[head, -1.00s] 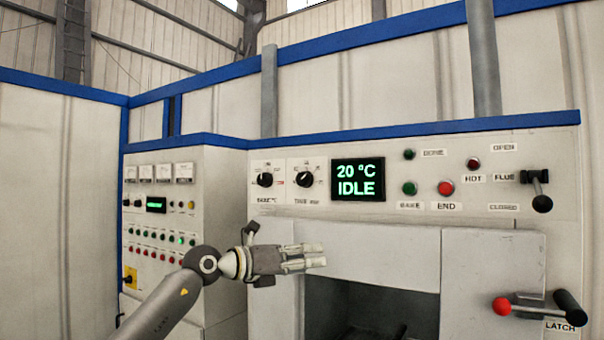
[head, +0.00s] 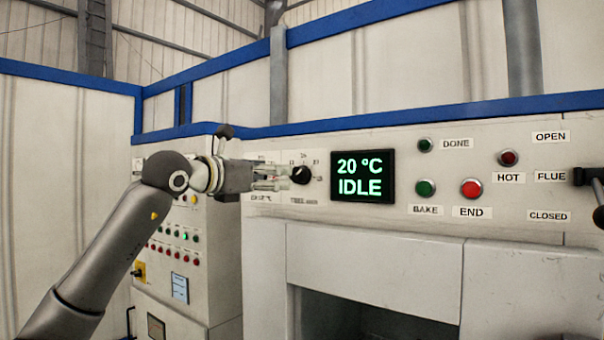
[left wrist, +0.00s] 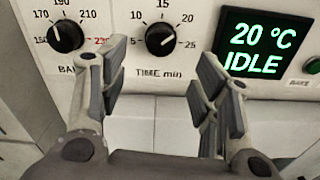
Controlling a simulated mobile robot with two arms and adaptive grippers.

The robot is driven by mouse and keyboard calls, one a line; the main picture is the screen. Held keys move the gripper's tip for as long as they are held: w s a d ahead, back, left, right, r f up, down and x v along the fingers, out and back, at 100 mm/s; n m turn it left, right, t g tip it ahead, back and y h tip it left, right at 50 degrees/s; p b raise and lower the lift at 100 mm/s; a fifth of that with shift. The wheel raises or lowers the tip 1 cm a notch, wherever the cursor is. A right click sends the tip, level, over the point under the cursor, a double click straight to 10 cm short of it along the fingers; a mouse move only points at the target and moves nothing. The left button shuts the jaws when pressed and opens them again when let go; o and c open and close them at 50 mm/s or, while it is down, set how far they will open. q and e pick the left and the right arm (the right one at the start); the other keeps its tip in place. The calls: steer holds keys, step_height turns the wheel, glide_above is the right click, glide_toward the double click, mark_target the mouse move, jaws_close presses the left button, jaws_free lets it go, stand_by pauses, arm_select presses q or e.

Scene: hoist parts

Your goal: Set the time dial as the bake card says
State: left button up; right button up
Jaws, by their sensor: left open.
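The time dial (head: 301,174) is a black knob on the oven panel. In the left wrist view the time dial (left wrist: 160,39) has "TIME min" below it and numbers such as 10, 15, 20 and 25 around it; I cannot tell its pointer setting for sure. My left gripper (head: 284,177) is open and empty in front of the panel. In the left wrist view its fingers (left wrist: 162,62) are spread to either side, below the dial, apart from it. No bake card can be read. My right gripper is not in view.
The bake temperature dial (left wrist: 66,37) is left of the time dial. The display (head: 363,177) reads 20 °C IDLE. Green BAKE (head: 425,188) and red END (head: 470,188) buttons are to its right. A flue lever (head: 590,177) is at the right edge. The oven opening (head: 370,318) is below.

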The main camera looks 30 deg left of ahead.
mark_target(296, 174)
arm_select(q)
steer(key=w, duration=0.1)
steer(key=w+p, duration=0.1)
steer(key=w, duration=0.1)
steer(key=w+p, duration=0.1)
steer(key=shift+w+d+r, duration=0.2)
steer(key=shift+d+r, duration=0.05)
steer(key=shift+r, duration=0.05)
steer(key=w, duration=0.1)
steer(key=w+p, duration=0.1)
steer(key=w, duration=0.1)
steer(key=shift+w+d+f, duration=0.15)
steer(key=shift+f, duration=0.05)
steer(key=shift+w+p, duration=0.45)
steer(key=shift+w, duration=0.2)
steer(key=shift+w+f, duration=0.1)
steer(key=shift+f, duration=0.05)
steer(key=c, duration=0.9)
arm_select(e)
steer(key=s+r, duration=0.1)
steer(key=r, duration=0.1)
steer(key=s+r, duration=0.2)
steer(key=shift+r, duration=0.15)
